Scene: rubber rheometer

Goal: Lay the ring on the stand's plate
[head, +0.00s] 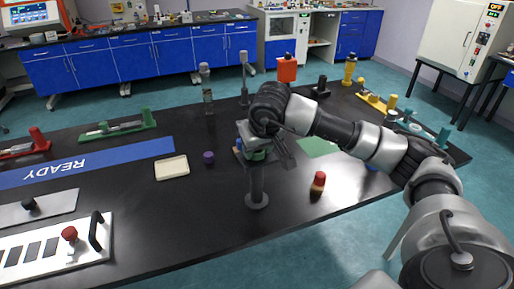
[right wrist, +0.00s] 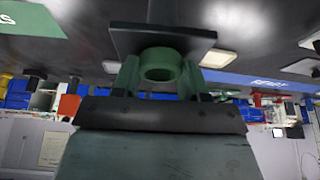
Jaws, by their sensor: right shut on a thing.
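The stand (head: 257,186) is a dark grey post on a round foot near the table's front edge. My right gripper (head: 257,152) is at the top of this post and hides most of the plate in the head view. In the right wrist view, the ring (right wrist: 160,65) is green and sits between the green fingers of my right gripper (right wrist: 160,77), which is shut on it. The dark square plate (right wrist: 165,40) shows right beside the ring. I cannot tell whether ring and plate touch. My left gripper is not in view.
A red-topped stamp (head: 318,183) stands right of the post. A purple knob (head: 208,158) and a cream tray (head: 172,168) lie to the left. A white panel with a handle (head: 60,252) is at front left. Two grey posts (head: 207,92) (head: 244,80) stand behind.

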